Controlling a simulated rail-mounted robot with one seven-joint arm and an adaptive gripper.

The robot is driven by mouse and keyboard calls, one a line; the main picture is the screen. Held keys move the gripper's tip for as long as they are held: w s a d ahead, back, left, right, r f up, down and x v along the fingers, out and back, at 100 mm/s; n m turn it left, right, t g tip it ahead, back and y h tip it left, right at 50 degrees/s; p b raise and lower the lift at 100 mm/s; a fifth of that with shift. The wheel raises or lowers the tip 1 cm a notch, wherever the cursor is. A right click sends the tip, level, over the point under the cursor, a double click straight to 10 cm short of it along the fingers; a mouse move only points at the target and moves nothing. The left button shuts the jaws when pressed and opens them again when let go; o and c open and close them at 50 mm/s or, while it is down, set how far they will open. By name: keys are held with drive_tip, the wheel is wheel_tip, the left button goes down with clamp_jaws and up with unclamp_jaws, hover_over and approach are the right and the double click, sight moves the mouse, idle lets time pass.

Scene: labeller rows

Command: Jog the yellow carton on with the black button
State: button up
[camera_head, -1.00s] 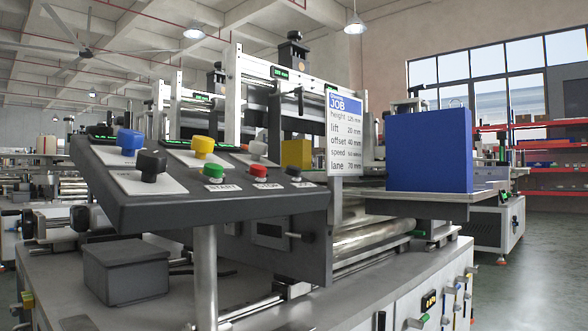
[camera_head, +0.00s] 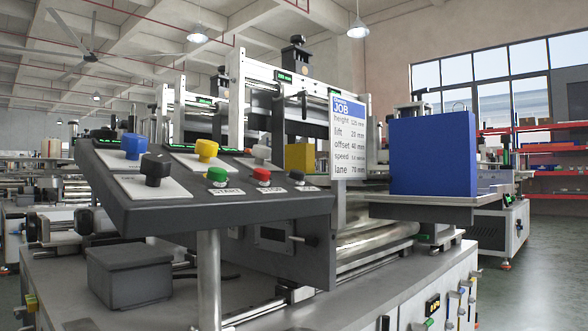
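The yellow carton (camera_head: 300,157) sits inside the machine, behind the control panel and left of the job sign, partly hidden by the frame. The black button (camera_head: 297,176) is the small one at the right end of the panel's front row, beside a red button (camera_head: 262,175) and a green button (camera_head: 216,175). Its label is too small to read clearly. A larger black knob (camera_head: 154,168) stands on the panel's left part. My gripper is not in view.
The sloped control panel (camera_head: 222,209) also bears a blue knob (camera_head: 132,146), a yellow knob (camera_head: 206,150) and a white knob (camera_head: 261,154). A job sign (camera_head: 348,140) stands right of it. A blue box (camera_head: 433,153) stands on a side plate. A grey box (camera_head: 130,276) sits below the panel.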

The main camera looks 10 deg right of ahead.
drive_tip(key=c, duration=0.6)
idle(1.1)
